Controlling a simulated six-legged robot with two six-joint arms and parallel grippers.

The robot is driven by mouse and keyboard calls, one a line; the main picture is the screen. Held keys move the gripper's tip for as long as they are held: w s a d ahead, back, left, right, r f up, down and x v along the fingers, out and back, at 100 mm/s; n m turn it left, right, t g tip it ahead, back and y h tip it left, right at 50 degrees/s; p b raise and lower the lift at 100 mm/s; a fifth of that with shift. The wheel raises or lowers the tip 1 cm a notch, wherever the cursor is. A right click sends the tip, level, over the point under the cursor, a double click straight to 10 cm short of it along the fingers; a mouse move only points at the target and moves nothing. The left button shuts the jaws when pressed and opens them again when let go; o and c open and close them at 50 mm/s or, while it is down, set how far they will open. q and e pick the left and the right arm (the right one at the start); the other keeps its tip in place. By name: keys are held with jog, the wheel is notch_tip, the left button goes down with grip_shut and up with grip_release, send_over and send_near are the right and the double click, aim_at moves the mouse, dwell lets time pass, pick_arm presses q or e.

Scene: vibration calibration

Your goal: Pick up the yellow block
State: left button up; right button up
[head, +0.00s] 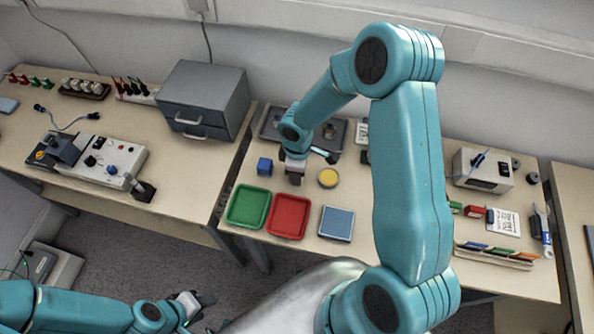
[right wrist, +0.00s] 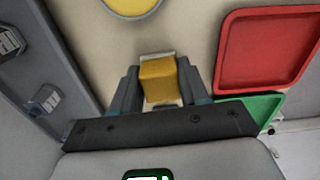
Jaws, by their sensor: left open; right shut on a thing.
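The yellow block (right wrist: 158,82) sits between the two fingers of my right gripper (right wrist: 158,90) in the right wrist view, and the gripper is shut on it. In the head view my right gripper (head: 293,178) points down at the table, between the blue block and the yellow round object; the yellow block is hidden there by the gripper. I cannot tell whether the block still touches the table. My left gripper (head: 203,303) is open and empty at the lower left of the head view, away from the table.
A blue block (head: 264,166) and a yellow round object (head: 328,178) flank the right gripper. A green tray (head: 248,207), a red tray (head: 288,217) and a blue square (head: 336,223) line the front edge. A grey drawer box (head: 205,100) stands at the back left.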

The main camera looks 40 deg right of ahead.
notch_tip(320, 180, up, 20)
jog(key=shift+p, duration=0.45)
jog(key=shift+o, duration=1.2)
jog(key=shift+c, duration=0.7)
